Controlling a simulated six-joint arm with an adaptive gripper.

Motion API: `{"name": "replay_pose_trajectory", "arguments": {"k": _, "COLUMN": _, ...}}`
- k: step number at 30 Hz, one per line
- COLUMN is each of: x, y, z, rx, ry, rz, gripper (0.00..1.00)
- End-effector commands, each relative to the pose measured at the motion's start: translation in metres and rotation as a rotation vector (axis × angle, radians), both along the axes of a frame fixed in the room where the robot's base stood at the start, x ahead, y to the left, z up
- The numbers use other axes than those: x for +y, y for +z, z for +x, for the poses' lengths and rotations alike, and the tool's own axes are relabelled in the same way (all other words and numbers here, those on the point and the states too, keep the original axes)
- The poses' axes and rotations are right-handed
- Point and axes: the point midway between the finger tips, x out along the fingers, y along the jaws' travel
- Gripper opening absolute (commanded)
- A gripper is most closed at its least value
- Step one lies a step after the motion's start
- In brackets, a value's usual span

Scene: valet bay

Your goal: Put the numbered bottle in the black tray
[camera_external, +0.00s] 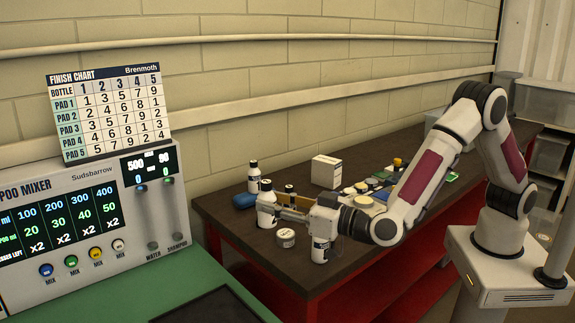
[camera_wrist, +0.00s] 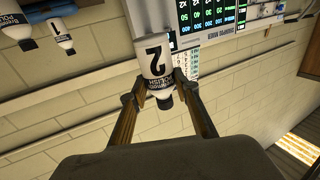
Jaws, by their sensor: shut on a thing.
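In the external view my gripper (camera_external: 284,209) reaches left over the dark table and is shut on this bottle (camera_external: 266,212), which is upright. I cannot tell whether its base touches the table. A black tray (camera_external: 208,306), partly cut off by the bottom edge, is on the green surface at the front left.
A round tin (camera_external: 286,238), blue roll (camera_external: 244,200) and white box (camera_external: 326,171) are near. The mixer (camera_external: 80,225) stands left.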

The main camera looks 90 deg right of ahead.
Motion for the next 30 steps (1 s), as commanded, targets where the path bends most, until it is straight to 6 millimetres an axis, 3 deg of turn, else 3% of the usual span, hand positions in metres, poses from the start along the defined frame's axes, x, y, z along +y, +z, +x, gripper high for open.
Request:
{"name": "replay_pose_trajectory", "arguments": {"k": 9, "x": 0.049, "y": 0.004, "z": 0.047, "rx": -0.002, "ry": 0.092, "rz": 0.001, "gripper": 0.05}}
{"name": "replay_pose_trajectory", "arguments": {"k": 23, "x": 0.090, "y": 0.009, "z": 0.084, "rx": -0.002, "ry": 0.173, "rz": 0.000, "gripper": 0.05}}
{"name": "replay_pose_trajectory", "arguments": {"k": 30, "x": 0.089, "y": -0.033, "z": 0.083, "rx": 0.003, "ry": 0.172, "rz": -0.002, "gripper": 0.05}}
